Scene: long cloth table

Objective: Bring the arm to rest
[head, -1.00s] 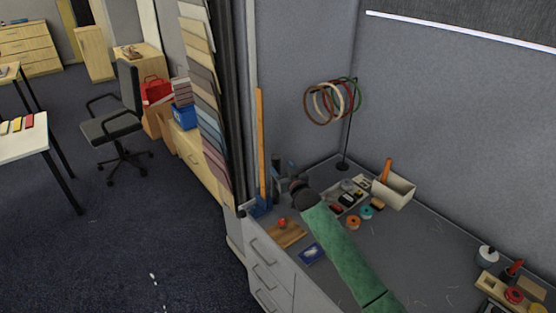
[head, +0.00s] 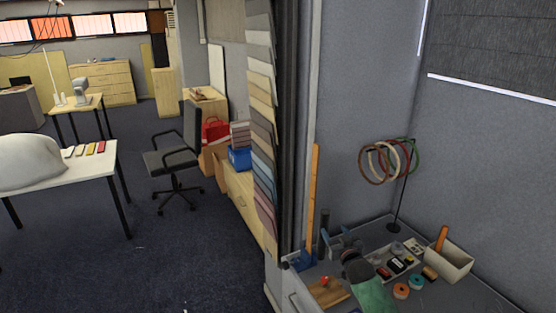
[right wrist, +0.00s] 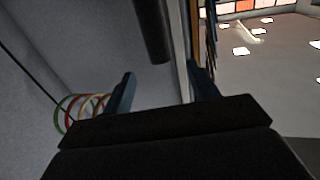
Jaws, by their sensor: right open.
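My right arm, with a green sleeve (head: 372,293), reaches in from the bottom of the head view over the grey table. My right gripper (head: 337,240) is at the far left part of the table, near the wall corner. In the right wrist view the two dark blue fingers of my right gripper (right wrist: 163,88) stand wide apart with nothing between them. My left gripper is in neither view.
Near the right gripper are a wooden board (head: 328,293), an upright wooden stick (head: 312,195) and a tray (head: 383,268) of small items. A stand holds coloured rings (head: 376,163). A pale box (head: 450,262) stands right. Open floor lies left.

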